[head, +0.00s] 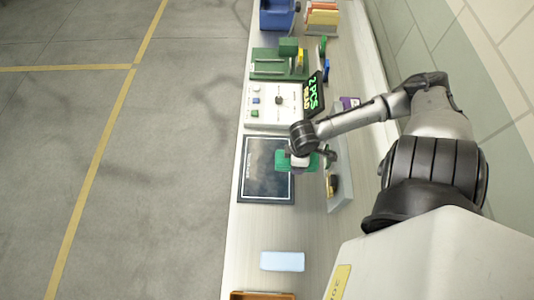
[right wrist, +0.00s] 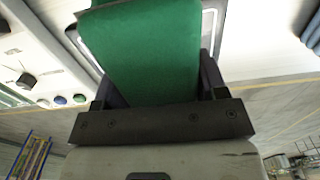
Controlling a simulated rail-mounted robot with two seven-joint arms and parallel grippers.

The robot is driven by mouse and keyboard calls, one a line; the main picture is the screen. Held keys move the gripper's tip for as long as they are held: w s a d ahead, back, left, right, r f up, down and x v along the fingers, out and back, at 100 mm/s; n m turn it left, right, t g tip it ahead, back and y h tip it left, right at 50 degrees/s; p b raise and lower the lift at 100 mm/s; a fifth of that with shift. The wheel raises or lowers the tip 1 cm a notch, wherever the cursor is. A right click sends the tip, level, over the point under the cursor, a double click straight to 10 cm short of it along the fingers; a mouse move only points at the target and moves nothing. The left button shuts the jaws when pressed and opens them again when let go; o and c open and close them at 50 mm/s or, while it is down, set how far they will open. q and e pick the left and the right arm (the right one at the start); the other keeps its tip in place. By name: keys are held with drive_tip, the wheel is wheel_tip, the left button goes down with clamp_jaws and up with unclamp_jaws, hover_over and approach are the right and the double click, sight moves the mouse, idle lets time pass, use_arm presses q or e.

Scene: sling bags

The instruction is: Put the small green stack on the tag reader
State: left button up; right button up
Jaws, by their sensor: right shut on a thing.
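The small green stack (head: 282,160) is in my right gripper (head: 300,160), with green showing on both sides of the gripper. In the right wrist view the green stack (right wrist: 150,50) fills the space between the fingers of my right gripper (right wrist: 152,95). The tag reader looks to be the dark flat pad (head: 262,185) with a pale border line. The stack is over the pad's right edge in the head view; I cannot tell whether it touches it. The wrist view shows part of the pad's border (right wrist: 87,45) behind the stack. My left gripper is not in view.
A white control panel (head: 262,118) with knobs and a lit display (head: 314,93) reading "2 PCS" stand beyond the pad. A green fixture (head: 275,65) and a blue bin (head: 277,15) are farther back. A light blue block (head: 282,262) lies nearer, with bare table between.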

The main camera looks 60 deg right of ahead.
drive_tip(key=shift+w+d+f, duration=0.15)
drive_tip(key=shift+w+f, duration=0.1)
drive_tip(key=shift+f, duration=0.05)
hover_over(267, 167)
wheel_tip(267, 167, down, 6)
drive_tip(key=shift+f, duration=2.2)
drive_tip(key=shift+f, duration=0.1)
drive_tip(key=o, duration=1)
